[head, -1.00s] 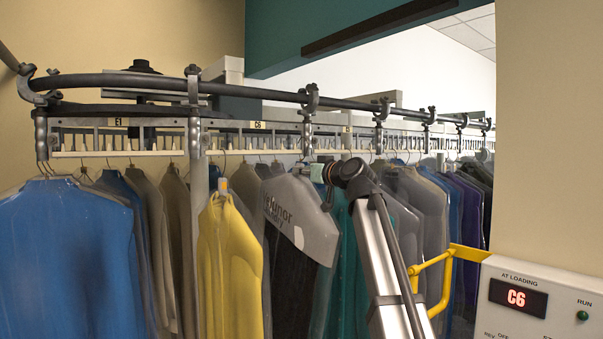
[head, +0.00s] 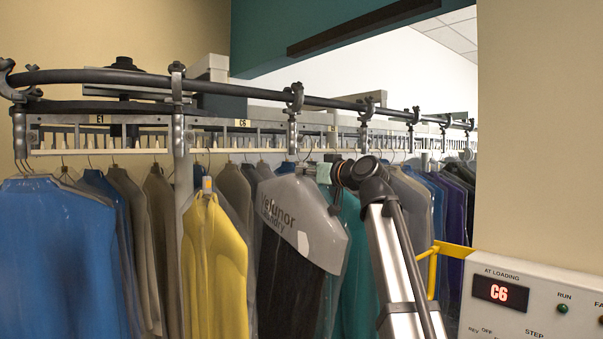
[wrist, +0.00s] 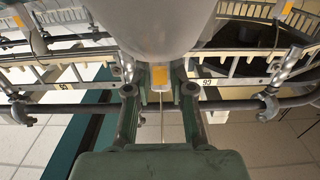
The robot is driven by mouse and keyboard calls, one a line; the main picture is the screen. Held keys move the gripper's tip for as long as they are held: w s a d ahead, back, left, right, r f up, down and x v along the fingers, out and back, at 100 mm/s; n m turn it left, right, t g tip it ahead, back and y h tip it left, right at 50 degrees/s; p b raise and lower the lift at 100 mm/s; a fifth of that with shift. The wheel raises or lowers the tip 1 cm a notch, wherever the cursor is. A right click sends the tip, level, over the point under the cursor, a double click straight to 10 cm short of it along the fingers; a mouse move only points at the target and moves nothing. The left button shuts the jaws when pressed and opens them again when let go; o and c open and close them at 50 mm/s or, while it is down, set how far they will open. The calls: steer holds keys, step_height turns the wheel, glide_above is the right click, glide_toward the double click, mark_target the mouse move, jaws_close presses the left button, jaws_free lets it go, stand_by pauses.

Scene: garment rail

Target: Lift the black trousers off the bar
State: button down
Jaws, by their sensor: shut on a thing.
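The black trousers (head: 287,285) hang tilted under a grey printed laundry cover (head: 305,217), in front of the row of garments. My gripper (head: 324,173) is at the top of this cover, just below the toothed bar (head: 262,140). In the wrist view my gripper (wrist: 160,88) is shut on the neck of the trousers' hanger, beside an orange tag (wrist: 160,73). A thin wire (wrist: 162,125) runs between the fingers, and the pale cover (wrist: 155,25) fills the top centre. Whether the hook still touches the bar cannot be told.
A yellow garment (head: 214,260) and a blue one (head: 65,255) hang to the left, with teal and grey garments close behind. A dark round rail (head: 335,103) runs above the bar. A control box (head: 535,295) showing C6 and a yellow handle (head: 436,262) stand at the right.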

steer(key=p+v, duration=0.3)
steer(key=v, duration=2.9)
steer(key=shift+s+d+r+p, duration=0.15)
steer(key=shift+s+r+p, duration=0.05)
steer(key=shift+p, duration=0.2)
stand_by(0.5)
